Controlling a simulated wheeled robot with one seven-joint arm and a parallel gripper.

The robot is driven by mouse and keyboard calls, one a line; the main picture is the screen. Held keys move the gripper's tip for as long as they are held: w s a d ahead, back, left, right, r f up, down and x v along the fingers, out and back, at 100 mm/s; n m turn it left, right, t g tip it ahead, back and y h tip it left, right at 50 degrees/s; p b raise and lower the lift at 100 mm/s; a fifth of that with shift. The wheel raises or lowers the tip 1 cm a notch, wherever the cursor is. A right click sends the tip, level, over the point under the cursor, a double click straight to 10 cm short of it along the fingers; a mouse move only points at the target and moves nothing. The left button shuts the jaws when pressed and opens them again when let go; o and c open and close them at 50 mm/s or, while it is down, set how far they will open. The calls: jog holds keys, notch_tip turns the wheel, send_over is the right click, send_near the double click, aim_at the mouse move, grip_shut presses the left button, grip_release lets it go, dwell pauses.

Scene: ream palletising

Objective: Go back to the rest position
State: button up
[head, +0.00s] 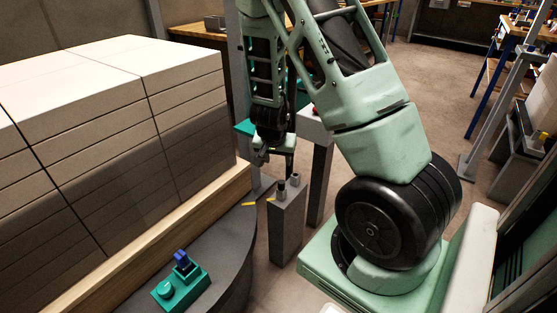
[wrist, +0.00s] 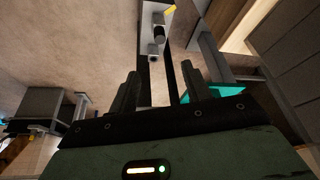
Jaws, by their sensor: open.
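My arm, pale green with black joints, reaches up and over, and its forearm hangs down near the middle of the head view. My gripper (head: 273,161) points down beside the right end of the ream stack, above and behind a narrow grey post. In the wrist view my gripper (wrist: 165,85) has its dark fingers apart with nothing between them. The pale stack of reams (head: 110,110) fills the left of the head view in several layers on a wooden base (head: 150,245). The gripper is apart from the stack.
The narrow grey post (head: 287,226) with small cylinders on top stands just in front of the gripper. A teal device with a blue knob (head: 182,284) sits on a dark rounded surface (head: 236,262). Workbenches stand at the back and right. Open floor (head: 425,110) lies behind the arm.

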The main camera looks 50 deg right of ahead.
jog(key=shift+r, duration=0.15)
dwell(0.5)
jog(key=w+a+r+n+t+y, duration=0.1)
jog(key=a+r+n, duration=0.1)
jog(key=a, duration=0.4)
jog(key=w+a+r+n+y, duration=0.1)
jog(key=w+a+y, duration=0.1)
jog(key=a, duration=0.4)
jog(key=s+a+r+n+g+y, duration=0.1)
jog(key=s+a+r+n, duration=0.25)
jog(key=a, duration=0.45)
jog(key=s+a+r+n+y, duration=0.1)
jog(key=s+a+r+n, duration=0.25)
jog(key=a, duration=0.35)
jog(key=s+a+r+n+g+y, duration=0.1)
jog(key=s+a+r+n+y, duration=0.2)
jog(key=a, duration=0.5)
jog(key=s+a+r+n+g+h, duration=0.1)
jog(key=s+a+r+n+h, duration=0.1)
jog(key=s+n, duration=0.35)
jog(key=s+a+r+n+h, duration=0.1)
jog(key=s+r+n, duration=0.1)
jog(key=s, duration=0.6)
notch_tip(320, 180, up, 19)
jog(key=p, duration=1.9)
jog(key=shift+w+a+f, duration=0.15)
jog(key=shift+w+a, duration=0.05)
jog(key=shift+w, duration=0.15)
